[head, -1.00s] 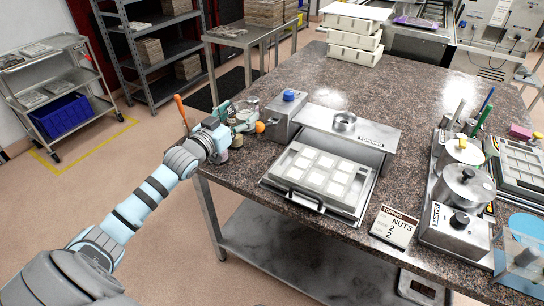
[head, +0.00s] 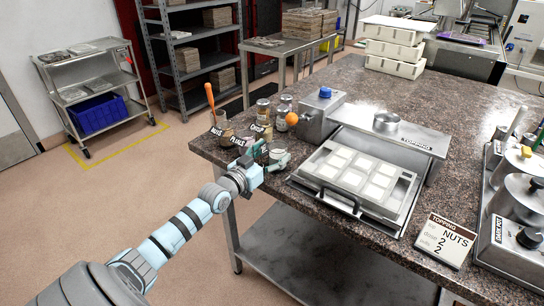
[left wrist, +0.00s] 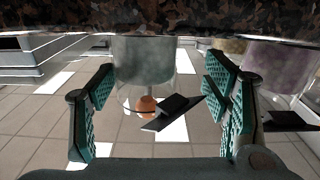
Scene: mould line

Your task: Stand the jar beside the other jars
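My left gripper (head: 272,163) is at the near left edge of the stone-topped table, in front of a group of jars. It is open, its teal fingers on either side of a clear jar with grey-white contents (head: 278,153). In the left wrist view, which looks upside down, this jar (left wrist: 145,62) stands between the fingers, with gaps at both sides. A jar with purplish contents (left wrist: 275,65) is beside it. Other jars stand behind: one with a brown filling (head: 222,132) and lidded ones (head: 281,120), (head: 263,106). My right gripper is not in view.
An orange ball (head: 292,118) and a grey box with a blue knob (head: 318,112) are right of the jars. An orange-handled tool (head: 210,97) stands at the left corner. Small dark label cards (head: 240,141) stand among the jars. A topping tray (head: 355,178) is further right.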

